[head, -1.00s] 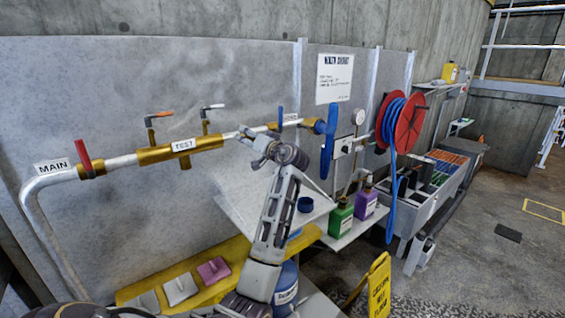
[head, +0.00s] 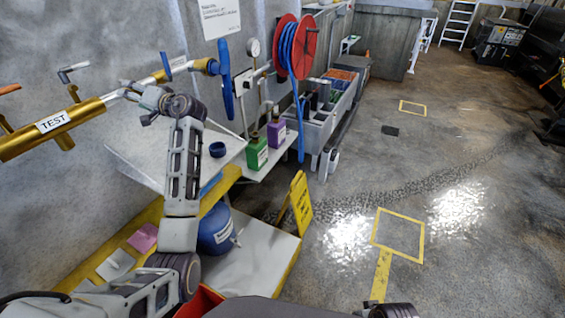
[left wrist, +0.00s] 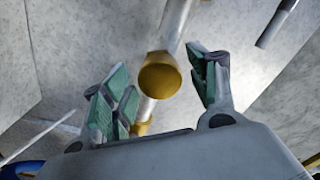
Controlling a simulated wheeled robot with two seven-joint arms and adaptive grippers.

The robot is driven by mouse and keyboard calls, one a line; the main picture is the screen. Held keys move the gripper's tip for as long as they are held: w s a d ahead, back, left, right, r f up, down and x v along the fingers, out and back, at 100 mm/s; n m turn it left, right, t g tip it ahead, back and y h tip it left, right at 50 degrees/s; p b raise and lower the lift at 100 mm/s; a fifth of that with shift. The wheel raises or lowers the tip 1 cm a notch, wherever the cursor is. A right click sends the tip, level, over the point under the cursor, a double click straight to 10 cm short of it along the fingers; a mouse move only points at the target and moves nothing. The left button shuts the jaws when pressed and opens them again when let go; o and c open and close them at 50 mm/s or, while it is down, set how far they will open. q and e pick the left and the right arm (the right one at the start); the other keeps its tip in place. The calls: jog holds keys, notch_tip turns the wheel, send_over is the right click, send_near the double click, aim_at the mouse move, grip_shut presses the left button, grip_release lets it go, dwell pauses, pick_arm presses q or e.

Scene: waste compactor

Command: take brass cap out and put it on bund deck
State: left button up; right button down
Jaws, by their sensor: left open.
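In the left wrist view, the brass cap (left wrist: 160,76) is a round brass face at the end of a pale pipe. It lies between the two fingers of my open left gripper (left wrist: 157,86), with a visible gap on each side. In the head view, my left gripper (head: 140,97) is at the pipe right of the TEST section; I cannot make out the cap there. The bund deck appears to be the grey, yellow-edged platform (head: 262,252) low in the middle, beside a blue drum (head: 214,232).
A grey shelf (head: 135,152) with a blue cup (head: 217,149) lies below the pipe. Green (head: 257,153) and purple (head: 276,133) bottles stand right of it. A yellow floor sign (head: 300,203) stands beside the platform. The platform's right part is bare.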

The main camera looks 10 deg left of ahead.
pick_arm(q)
jog(key=shift+m+p, duration=0.6)
jog(key=shift+p, duration=0.25)
jog(key=shift+c, duration=0.4)
jog(key=c, duration=1)
jog(key=shift+n+b, duration=2.6)
jog(key=shift+b, duration=1.6)
jog(key=shift+c, duration=0.2)
jog(key=n+b, duration=0.5)
jog(key=b, duration=0.2)
